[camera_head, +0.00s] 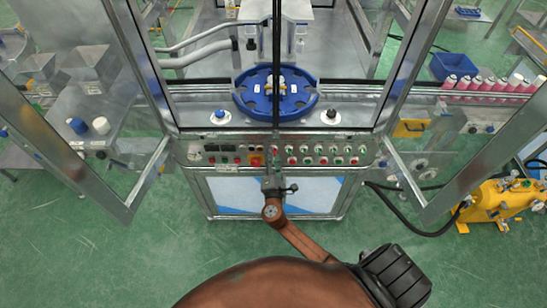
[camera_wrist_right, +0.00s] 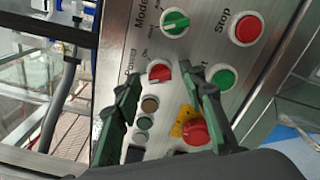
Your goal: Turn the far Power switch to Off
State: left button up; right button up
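A red rotary switch (camera_wrist_right: 160,72) labelled Power is on the metal panel in the right wrist view. An "On" label shows beside it; I cannot read its setting. My right gripper (camera_wrist_right: 168,90) is open and empty, with its green fingers on either side of the switch's lower edge; contact cannot be told. In the head view, my right gripper (camera_head: 272,184) is in front of the machine's control panel (camera_head: 225,160) and hides part of it. My left gripper is not in view.
Close by in the wrist view are a green Mode switch (camera_wrist_right: 175,22), a red Stop button (camera_wrist_right: 247,28), a green button (camera_wrist_right: 223,77) and a red emergency stop (camera_wrist_right: 196,131). In the head view, glass doors (camera_head: 90,130) stand open beside the panel. A blue round fixture (camera_head: 250,98) sits behind it.

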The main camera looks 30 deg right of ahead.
jog(key=v, duration=1.2)
jog(key=shift+w+f, duration=0.1)
jog(key=s+d+f+m+g+y, duration=0.1)
jog(key=s+f+g, duration=0.25)
jog(key=f, duration=0.75)
jog(key=s+d+f+m+g+y, duration=0.2)
jog(key=s+f, duration=0.3)
jog(key=f, duration=0.7)
jog(key=s+d+f+m+g+y, duration=0.1)
jog(key=s+f+g, duration=0.25)
jog(key=f, duration=0.75)
jog(key=s+f+m+g+y, duration=0.1)
jog(key=s+f+m+g, duration=0.1)
jog(key=s+f+m, duration=0.2)
jog(key=s+f+m+g+y, duration=0.1)
jog(key=s+f+m, duration=0.3)
jog(key=s+f, duration=0.6)
jog(key=s+a+f+m+g+y, duration=0.1)
jog(key=s+f, duration=0.6)
jog(key=s, duration=1.5)
jog(key=m+g+y, duration=0.1)
jog(key=m+y, duration=0.1)
jog(key=m, duration=0.1)
jog(key=shift+g, duration=0.3)
